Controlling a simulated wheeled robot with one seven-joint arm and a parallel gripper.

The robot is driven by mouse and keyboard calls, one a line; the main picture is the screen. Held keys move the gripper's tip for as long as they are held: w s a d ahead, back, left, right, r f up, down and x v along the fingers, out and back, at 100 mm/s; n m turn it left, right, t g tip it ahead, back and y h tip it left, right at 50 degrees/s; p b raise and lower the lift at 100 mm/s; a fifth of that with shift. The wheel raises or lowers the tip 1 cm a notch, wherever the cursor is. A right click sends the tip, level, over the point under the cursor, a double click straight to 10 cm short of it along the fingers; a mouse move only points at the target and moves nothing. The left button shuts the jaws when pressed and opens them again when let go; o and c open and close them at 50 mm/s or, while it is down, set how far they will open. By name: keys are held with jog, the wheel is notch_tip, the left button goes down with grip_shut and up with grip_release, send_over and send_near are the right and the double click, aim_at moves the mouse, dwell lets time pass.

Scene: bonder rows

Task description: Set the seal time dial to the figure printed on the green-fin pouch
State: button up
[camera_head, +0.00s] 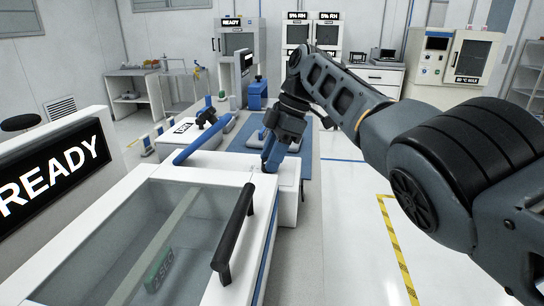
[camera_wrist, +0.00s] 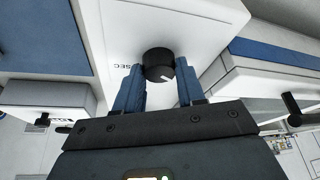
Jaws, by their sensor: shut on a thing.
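The seal time dial (camera_wrist: 158,65) is a black round knob with a white pointer line, on a white panel with "SEC" lettering upside down beside it in the wrist view. The pointer slants to the lower right there. My gripper (camera_wrist: 159,82) is shut on the dial, one blue finger on each side. In the head view my gripper (camera_head: 272,160) reaches down to the machine's far end and hides the dial. A green piece with lettering (camera_head: 159,270), possibly the green-fin pouch, lies under the clear lid; its figure is too small and slanted to read surely.
The near machine has a glass lid (camera_head: 150,235) with a black bar handle (camera_head: 233,232). A READY screen (camera_head: 52,178) stands at left. More machines stand behind. Floor at right is clear, with yellow-black tape (camera_head: 398,248).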

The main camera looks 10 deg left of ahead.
jog(key=o, duration=1)
jog(key=shift+o, duration=0.2)
jog(key=v, duration=0.7)
jog(key=shift+d+r, duration=0.2)
jog(key=shift+r, duration=0.15)
